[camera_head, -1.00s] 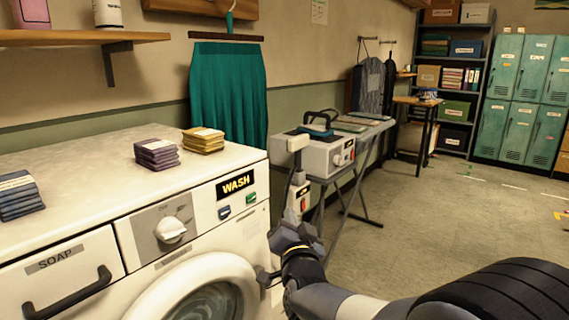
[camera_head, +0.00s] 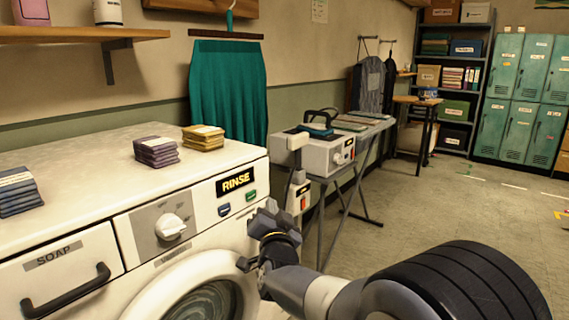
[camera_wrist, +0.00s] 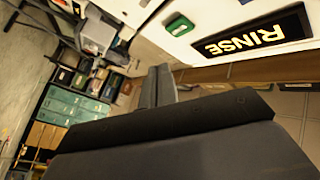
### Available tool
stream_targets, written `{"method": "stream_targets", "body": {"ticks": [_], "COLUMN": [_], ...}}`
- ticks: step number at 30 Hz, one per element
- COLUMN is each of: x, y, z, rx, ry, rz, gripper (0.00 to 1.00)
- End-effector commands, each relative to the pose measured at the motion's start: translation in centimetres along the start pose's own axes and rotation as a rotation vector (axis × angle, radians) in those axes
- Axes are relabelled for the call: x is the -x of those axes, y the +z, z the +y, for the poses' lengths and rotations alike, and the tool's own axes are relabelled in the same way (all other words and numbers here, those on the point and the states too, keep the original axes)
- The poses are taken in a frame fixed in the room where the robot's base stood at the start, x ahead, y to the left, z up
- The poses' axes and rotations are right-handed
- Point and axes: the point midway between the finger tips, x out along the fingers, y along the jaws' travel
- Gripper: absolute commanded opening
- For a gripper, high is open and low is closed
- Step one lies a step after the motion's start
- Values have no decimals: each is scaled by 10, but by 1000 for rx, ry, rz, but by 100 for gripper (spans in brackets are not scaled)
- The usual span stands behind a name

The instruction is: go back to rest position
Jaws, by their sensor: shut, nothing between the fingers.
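My gripper (camera_head: 268,217) is in front of the right end of the white washing machine (camera_head: 75,165), near its front edge and apart from the buttons as far as I can tell. Its fingers are shut with nothing between them; in the wrist view the two fingers (camera_wrist: 157,88) lie together. The machine's display (camera_head: 236,181) reads RINSE, and it also shows in the wrist view (camera_wrist: 253,39). A green button (camera_head: 251,195) and a blue button (camera_head: 224,210) sit below the display. The green button also shows in the wrist view (camera_wrist: 179,25).
Purple (camera_head: 156,152), yellow (camera_head: 203,138) and blue (camera_head: 18,192) folded cloth stacks lie on the machine top. An ironing station (camera_head: 322,155) stands behind my gripper. A wooden shelf (camera_head: 75,37) juts from the wall. Lockers (camera_head: 520,95) stand far right.

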Motion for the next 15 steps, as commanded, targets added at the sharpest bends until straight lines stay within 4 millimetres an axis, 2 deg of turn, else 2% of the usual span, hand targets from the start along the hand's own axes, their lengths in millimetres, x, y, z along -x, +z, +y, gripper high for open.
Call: {"method": "stream_targets", "body": {"ticks": [3, 9, 15], "x": [13, -4, 0], "y": [-8, -1, -5], "z": [11, -5, -2], "rx": [-1, 2, 1], "ry": [1, 3, 4], "rz": [4, -2, -2], "gripper": [0, 0, 0]}}
